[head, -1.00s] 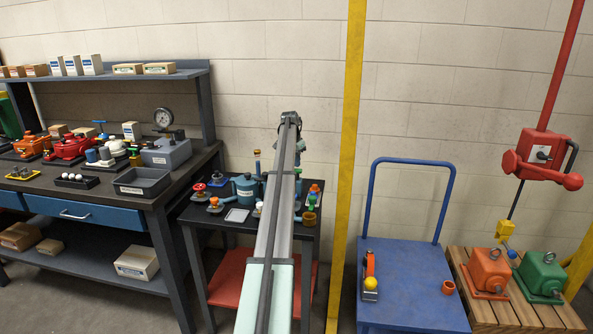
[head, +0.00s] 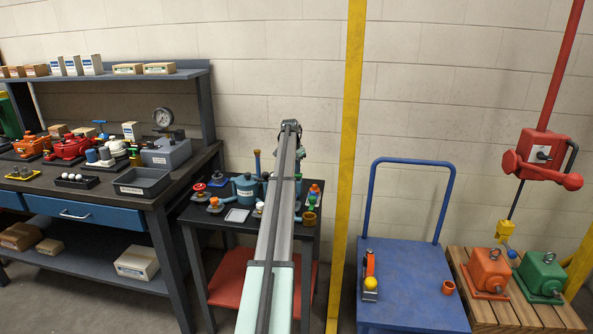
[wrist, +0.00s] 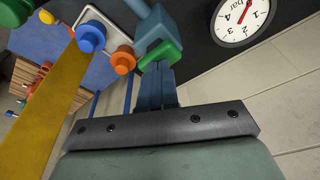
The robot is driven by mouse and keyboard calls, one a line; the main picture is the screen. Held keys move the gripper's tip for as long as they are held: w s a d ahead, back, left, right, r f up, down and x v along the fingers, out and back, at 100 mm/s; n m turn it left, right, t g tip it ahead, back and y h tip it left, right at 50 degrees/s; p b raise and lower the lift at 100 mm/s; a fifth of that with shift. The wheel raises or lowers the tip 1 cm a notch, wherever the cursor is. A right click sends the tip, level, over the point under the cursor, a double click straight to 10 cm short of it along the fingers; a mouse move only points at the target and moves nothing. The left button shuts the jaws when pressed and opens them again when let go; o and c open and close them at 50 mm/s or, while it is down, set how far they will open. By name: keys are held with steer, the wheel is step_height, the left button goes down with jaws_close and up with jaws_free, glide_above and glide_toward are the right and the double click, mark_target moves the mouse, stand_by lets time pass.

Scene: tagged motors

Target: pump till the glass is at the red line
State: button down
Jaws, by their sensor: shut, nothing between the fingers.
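In the wrist view my gripper (wrist: 160,72) is shut and empty. Its tips are close to a green part (wrist: 163,53) on a blue-grey fitting (wrist: 155,22); I cannot tell whether they touch. In the head view my arm covers the gripper and part of the small dark table. A teal pot-shaped body (head: 244,189) with a pale label stands there, with a blue upright post (head: 257,163) behind it. No glass or red line can be made out. A dial gauge marked "bar" (wrist: 243,18) shows in the wrist view.
An orange knob (wrist: 123,60) and a blue knob (wrist: 91,37) are left of my fingers in the wrist view. A yellow post (head: 346,150) stands right of the small table (head: 205,217). A blue cart (head: 410,275) and a workbench (head: 205,160) flank them.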

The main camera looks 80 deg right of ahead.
steer(key=shift+d+v, duration=0.15)
steer(key=shift+v, duration=0.65)
steer(key=shift+d+v, duration=0.1)
steer(key=shift+v, duration=0.65)
steer(key=shift+s+r, duration=0.15)
steer(key=v, duration=0.3)
steer(key=d+v, duration=0.1)
steer(key=v, duration=0.1)
steer(key=shift+s+r, duration=0.25)
steer(key=shift+r, duration=0.25)
steer(key=shift+w, duration=0.1)
